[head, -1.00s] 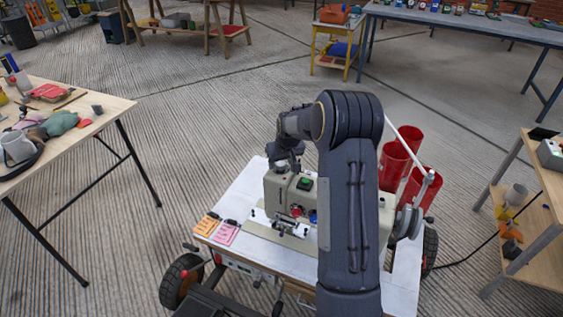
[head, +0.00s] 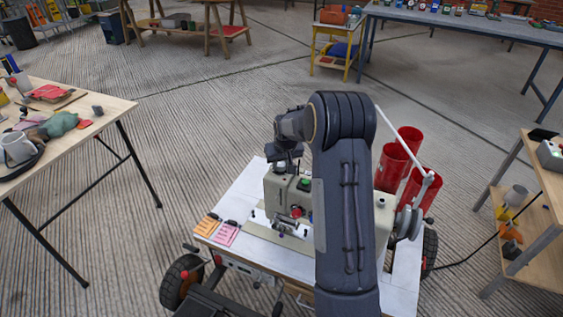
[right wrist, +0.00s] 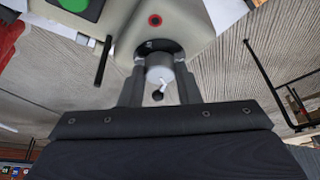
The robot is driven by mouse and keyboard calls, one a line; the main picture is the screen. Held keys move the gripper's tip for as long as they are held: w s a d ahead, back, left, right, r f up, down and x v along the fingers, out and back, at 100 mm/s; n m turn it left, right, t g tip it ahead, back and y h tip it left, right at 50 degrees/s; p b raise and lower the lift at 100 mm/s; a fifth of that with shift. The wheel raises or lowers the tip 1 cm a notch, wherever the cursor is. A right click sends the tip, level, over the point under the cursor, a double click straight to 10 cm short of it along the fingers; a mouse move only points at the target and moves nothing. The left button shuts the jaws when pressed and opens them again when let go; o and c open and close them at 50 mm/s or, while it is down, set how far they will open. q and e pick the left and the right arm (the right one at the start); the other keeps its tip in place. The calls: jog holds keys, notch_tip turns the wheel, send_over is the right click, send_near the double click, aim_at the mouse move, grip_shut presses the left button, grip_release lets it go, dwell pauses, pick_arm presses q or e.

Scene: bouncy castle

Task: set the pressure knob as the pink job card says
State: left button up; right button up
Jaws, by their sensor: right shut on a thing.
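A beige sewing machine (head: 276,187) stands on a white-topped wheeled cart (head: 385,285). The pink job card (head: 226,234) lies at the cart's front left corner; its writing is too small to read. My right gripper (head: 287,163) is at the top of the machine's left end. In the right wrist view, my right gripper (right wrist: 160,92) is shut on a pale grey round knob (right wrist: 160,74), one finger on each side. A white mark and a dark spot show on the knob. My arm hides much of the machine's right part. My left gripper is out of view.
An orange card (head: 207,225) lies left of the pink one. A green button (head: 304,185) sits on the machine near the gripper. Red cylinders (head: 391,166) stand behind it.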

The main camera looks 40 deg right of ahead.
jog(key=m, duration=0.1)
jog(key=m+h+p, duration=0.1)
jog(key=m, duration=0.1)
jog(key=m+g, duration=0.1)
jog(key=m, duration=0.1)
jog(key=shift+w+a+h, duration=0.15)
jog(key=shift+a+h, duration=0.1)
jog(key=shift+h, duration=0.05)
jog(key=m+g, duration=0.1)
jog(key=m, duration=0.1)
jog(key=m+g+p, duration=0.1)
jog(key=m, duration=0.2)
jog(key=shift+w+m+h, duration=0.15)
jog(key=shift+m+h, duration=0.15)
jog(key=shift+h, duration=0.1)
jog(key=o, duration=1)
jog(key=v, duration=0.7)
jog(key=shift+a+r+p, duration=0.25)
jog(key=shift+r+p, duration=0.1)
